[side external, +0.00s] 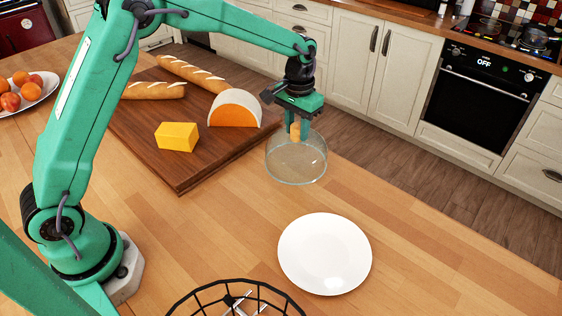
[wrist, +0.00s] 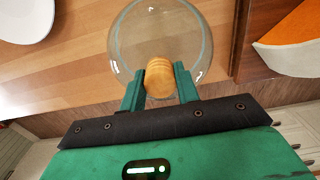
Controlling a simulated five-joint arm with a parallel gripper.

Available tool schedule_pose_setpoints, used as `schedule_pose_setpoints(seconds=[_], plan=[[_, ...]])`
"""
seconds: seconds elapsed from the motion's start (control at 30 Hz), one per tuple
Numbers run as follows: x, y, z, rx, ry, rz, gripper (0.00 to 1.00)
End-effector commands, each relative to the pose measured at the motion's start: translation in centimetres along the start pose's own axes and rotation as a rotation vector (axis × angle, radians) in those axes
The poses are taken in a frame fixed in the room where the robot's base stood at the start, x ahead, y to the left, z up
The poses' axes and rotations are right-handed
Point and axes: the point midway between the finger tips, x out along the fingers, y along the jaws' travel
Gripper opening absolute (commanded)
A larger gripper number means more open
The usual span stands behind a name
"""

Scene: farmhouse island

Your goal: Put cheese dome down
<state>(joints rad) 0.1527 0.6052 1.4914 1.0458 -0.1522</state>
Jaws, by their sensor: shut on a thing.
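The cheese dome (side external: 297,163) is a clear glass dome with a wooden knob on top. It is upright near the island's far edge, to the right of the cutting board. My gripper (side external: 299,128) is above it, shut on the wooden knob. In the wrist view the gripper (wrist: 159,83) has its two green fingers on either side of the knob (wrist: 159,77), and the glass (wrist: 160,28) spreads out beyond it. I cannot tell for sure whether the dome's rim touches the wooden top or hangs just above it.
A white plate (side external: 324,254) lies empty at the front right. The cutting board (side external: 180,176) holds baguettes, a yellow cheese block (side external: 176,137) and an orange cheese with pale rind (side external: 235,109). A black wire basket (side external: 236,299) stands at the front. Bare wood lies between board and plate.

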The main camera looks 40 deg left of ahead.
Motion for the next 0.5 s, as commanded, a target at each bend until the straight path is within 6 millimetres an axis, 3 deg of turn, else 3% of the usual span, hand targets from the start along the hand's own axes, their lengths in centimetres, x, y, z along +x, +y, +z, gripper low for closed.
schedule_pose_setpoints(seconds=[0.13,0.5], plan=[[1.01,0.02,-0.02,0.000,0.001,0.000,0.00],[1.25,0.02,-0.02,0.000,0.002,0.000,0.00]])
